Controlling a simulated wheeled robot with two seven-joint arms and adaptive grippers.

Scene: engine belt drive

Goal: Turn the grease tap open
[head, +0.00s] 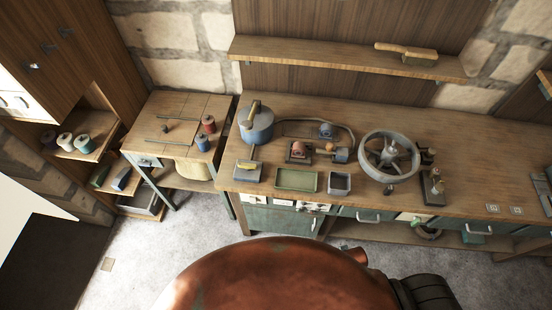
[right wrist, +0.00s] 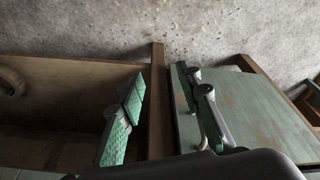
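No part is plainly recognisable as the grease tap. My left gripper is not in view.
On the workbench (head: 465,180) stand a green tray (head: 296,180), a small grey bin (head: 340,184) and a large spoked wheel (head: 389,158). A side table (head: 178,107) with spools is at the left. A shelf (head: 330,54) holds a brush (head: 420,57).

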